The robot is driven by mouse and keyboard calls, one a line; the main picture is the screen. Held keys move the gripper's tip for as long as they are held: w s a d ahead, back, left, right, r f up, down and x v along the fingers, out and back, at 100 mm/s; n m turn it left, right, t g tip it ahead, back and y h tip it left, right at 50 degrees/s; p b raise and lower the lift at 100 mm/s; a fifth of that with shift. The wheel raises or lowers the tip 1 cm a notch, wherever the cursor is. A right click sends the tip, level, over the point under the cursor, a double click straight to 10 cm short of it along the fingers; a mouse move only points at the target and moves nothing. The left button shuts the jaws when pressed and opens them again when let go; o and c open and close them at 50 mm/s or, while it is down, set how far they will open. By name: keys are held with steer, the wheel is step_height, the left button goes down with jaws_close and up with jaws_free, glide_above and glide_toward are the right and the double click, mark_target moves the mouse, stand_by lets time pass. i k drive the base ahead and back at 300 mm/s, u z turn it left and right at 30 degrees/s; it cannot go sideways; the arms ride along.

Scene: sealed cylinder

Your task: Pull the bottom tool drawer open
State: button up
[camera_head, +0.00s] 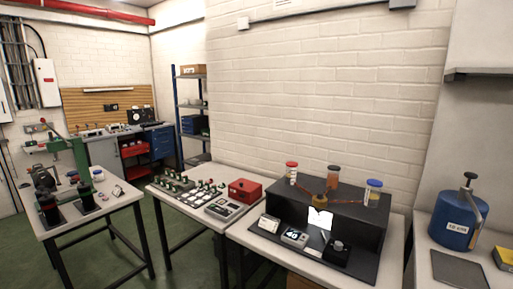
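Far back on the left, a workbench against the wooden pegboard has drawer units under it. A red drawer unit (135,149) stands in the middle of the bench, and a blue drawer unit (161,142) stands at its right end. They are small in the picture. I cannot tell which one holds the bottom tool drawer, or whether its drawers are fully shut. The lower part of the red unit looks dark. My gripper is not in view.
A table with a green machine (76,150) stands at the left. A table with a red box (245,190) and a black stepped stand (345,222) fill the middle and right. Green floor (180,240) shows between tables. A shelf rack (191,110) stands beside the blue drawers.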

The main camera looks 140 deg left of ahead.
mark_target(158, 149)
steer(key=z, duration=5.3)
steer(key=i, duration=7.15)
